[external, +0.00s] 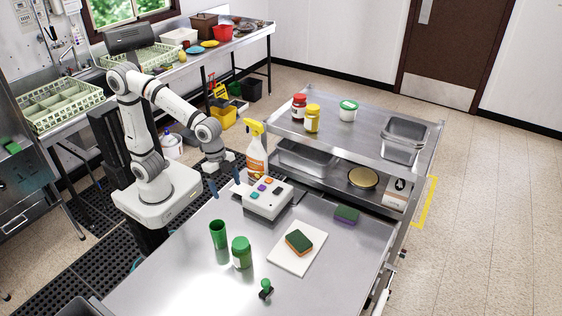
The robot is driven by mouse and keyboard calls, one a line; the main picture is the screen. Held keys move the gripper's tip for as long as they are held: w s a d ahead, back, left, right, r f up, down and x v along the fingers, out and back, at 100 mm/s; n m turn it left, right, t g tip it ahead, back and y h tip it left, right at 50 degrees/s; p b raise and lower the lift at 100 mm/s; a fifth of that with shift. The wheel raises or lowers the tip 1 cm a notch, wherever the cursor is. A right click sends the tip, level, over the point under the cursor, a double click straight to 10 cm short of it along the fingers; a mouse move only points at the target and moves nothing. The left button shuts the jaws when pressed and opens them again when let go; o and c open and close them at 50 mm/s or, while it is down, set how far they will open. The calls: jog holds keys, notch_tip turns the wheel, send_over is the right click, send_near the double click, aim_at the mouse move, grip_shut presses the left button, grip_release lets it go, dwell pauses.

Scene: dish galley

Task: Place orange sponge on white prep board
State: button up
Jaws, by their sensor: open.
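The orange sponge (298,243), with a dark green top, lies on the white prep board (290,263) on the steel table. It appears to rest fully within the board's edges. My gripper (226,183) is open and empty, with its two blue fingers apart. It hangs above the table's far left edge, up and to the left of the board and well away from the sponge.
A grey button box (267,199) and a spray bottle (256,150) stand near my gripper.

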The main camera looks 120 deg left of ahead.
jog(key=s+d+f+n, duration=0.1)
jog(key=s, duration=0.8)
jog(key=s+d+f+n+y, duration=0.1)
jog(key=s, duration=0.8)
jog(key=shift+d+f, duration=0.15)
jog(key=shift+f, duration=0.25)
